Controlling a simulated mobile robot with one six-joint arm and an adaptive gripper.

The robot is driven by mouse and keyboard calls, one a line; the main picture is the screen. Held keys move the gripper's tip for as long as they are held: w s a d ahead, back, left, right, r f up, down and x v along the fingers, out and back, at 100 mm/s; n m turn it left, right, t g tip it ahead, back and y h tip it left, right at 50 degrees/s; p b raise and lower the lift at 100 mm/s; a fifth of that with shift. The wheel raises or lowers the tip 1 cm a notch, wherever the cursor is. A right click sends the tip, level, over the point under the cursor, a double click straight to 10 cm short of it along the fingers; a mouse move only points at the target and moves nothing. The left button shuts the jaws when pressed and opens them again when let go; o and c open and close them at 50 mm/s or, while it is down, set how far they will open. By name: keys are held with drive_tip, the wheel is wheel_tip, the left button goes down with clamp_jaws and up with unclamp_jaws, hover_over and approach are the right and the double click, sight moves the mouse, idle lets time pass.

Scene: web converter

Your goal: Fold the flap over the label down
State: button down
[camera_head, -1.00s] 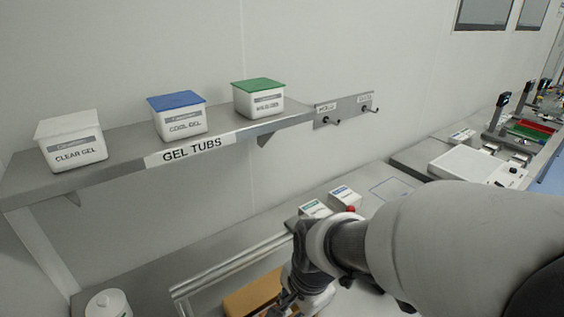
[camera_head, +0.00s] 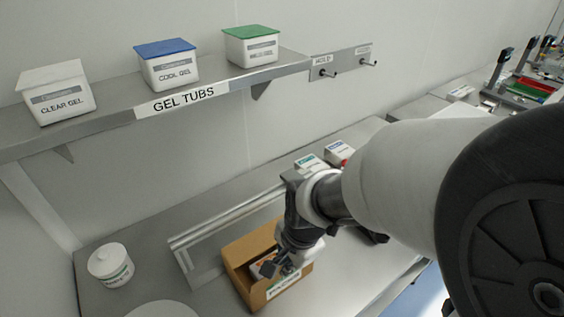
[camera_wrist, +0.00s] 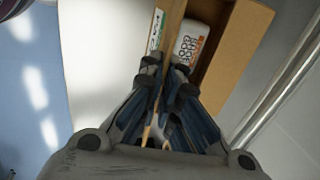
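The open brown carton (camera_head: 240,284) stands on the bench, its front wall bearing a white label (camera_head: 283,285) with green print. In the wrist view the label (camera_wrist: 157,30) lies just left of a narrow cardboard strip (camera_wrist: 174,22), the carton's edge or flap seen edge-on. My gripper (camera_wrist: 166,66) is at this strip, one finger on each side of it. Whether the fingers press on the cardboard is not clear. A white item (camera_wrist: 190,43) with dark print lies inside the carton, right of the strip. In the head view my gripper (camera_head: 279,268) partly hides the carton's inside.
A metal rail frame (camera_head: 205,236) stands behind the carton. A white lidded tub (camera_head: 111,266) and a white round top (camera_head: 163,310) are to the left. Small white boxes (camera_head: 339,152) stand behind my arm. The gel tub shelf (camera_head: 110,120) overhangs the back.

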drive_tip(key=shift+w+r+p, duration=0.1)
drive_tip(key=shift+r+p, duration=0.1)
drive_tip(key=shift+p, duration=0.45)
drive_tip(key=p, duration=0.2)
drive_tip(key=g+h+p, duration=0.1)
drive_tip(key=p, duration=0.1)
drive_tip(key=shift+w+a+r+g, duration=0.2)
drive_tip(key=shift+w+a+g, duration=0.1)
drive_tip(key=shift+w, duration=0.05)
drive_tip(key=shift+w+a+f+g+h+p, duration=0.55)
drive_tip(key=shift+g+h+p, duration=0.4)
drive_tip(key=shift+g, duration=0.5)
drive_tip(key=shift+w+a+f+g+h+p, duration=0.4)
drive_tip(key=shift+w+g+h+p, duration=0.55)
drive_tip(key=shift+g, duration=0.45)
drive_tip(key=shift+w+a+f+g+h+p, duration=0.45)
drive_tip(key=shift+g+h+p, duration=0.25)
drive_tip(key=shift+g+h, duration=0.6)
drive_tip(key=shift+g, duration=0.25)
drive_tip(key=c, duration=1.8)
unclamp_jaws()
drive_tip(key=shift+c, duration=0.2)
